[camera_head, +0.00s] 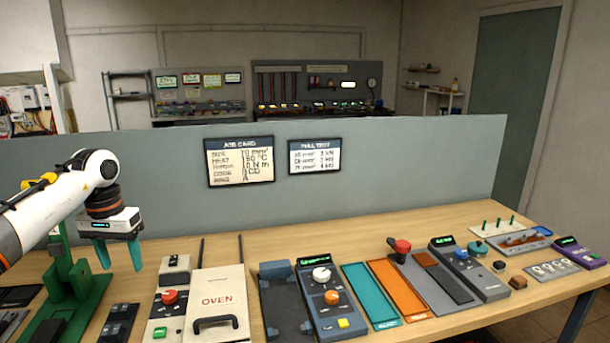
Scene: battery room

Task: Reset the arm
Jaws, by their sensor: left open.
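My left gripper (119,255) hangs from the white arm at the left of the head view. Its two teal fingers point down and stand apart, with nothing visible between them. It is above the left part of the wooden bench (375,228), beside a green stand (75,285) and above small dark devices (120,322). My right gripper is not in view.
A white oven (216,300) with a dark handle and a red-knob box (170,300) stand right of the gripper. Blue-grey panels (330,297), teal and orange trays (398,288) and a red-handled unit (430,285) follow rightwards. A grey partition (400,180) bounds the bench's back.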

